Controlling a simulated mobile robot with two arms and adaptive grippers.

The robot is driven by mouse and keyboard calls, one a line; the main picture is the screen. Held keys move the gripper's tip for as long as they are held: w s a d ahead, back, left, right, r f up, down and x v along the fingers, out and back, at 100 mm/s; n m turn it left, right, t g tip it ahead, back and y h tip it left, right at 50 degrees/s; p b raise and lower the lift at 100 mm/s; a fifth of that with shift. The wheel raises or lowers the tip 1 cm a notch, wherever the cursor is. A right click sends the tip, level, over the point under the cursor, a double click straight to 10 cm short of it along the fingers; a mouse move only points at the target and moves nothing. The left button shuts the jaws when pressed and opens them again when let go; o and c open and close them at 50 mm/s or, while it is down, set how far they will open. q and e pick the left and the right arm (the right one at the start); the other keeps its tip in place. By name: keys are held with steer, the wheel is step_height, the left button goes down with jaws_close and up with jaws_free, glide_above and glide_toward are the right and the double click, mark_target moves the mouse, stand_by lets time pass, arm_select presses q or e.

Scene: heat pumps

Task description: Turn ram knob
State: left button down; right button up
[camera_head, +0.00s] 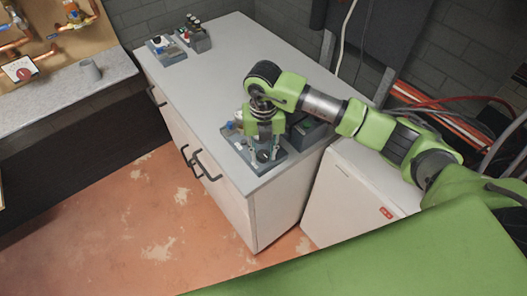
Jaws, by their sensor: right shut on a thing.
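My right arm (335,108) comes in from the right and bends down over the near right part of the grey-topped cabinet. My right gripper (265,156) points down at a small grey device (240,141) on the cabinet top, close to its near edge. The gripper is shut on a part of this device. The knob itself is hidden behind the fingers, and its angle cannot be told. A small blue part shows on the device just left of the gripper. My left gripper is not in view.
The cabinet top (217,70) is mostly clear. Another device (165,48) and a holder with bottles (197,38) stand at its far left. A dark box (308,133) sits right of the gripper. A white unit (355,195) stands beside the cabinet. Pipes and a red-dialled gauge (20,70) are at left.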

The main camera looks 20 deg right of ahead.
mark_target(263, 154)
steer(key=shift+w, duration=0.1)
stand_by(0.3)
steer(key=o, duration=1.1)
steer(key=shift+r, duration=0.1)
step_height(263, 154, up, 12)
steer(key=shift+f, duration=0.1)
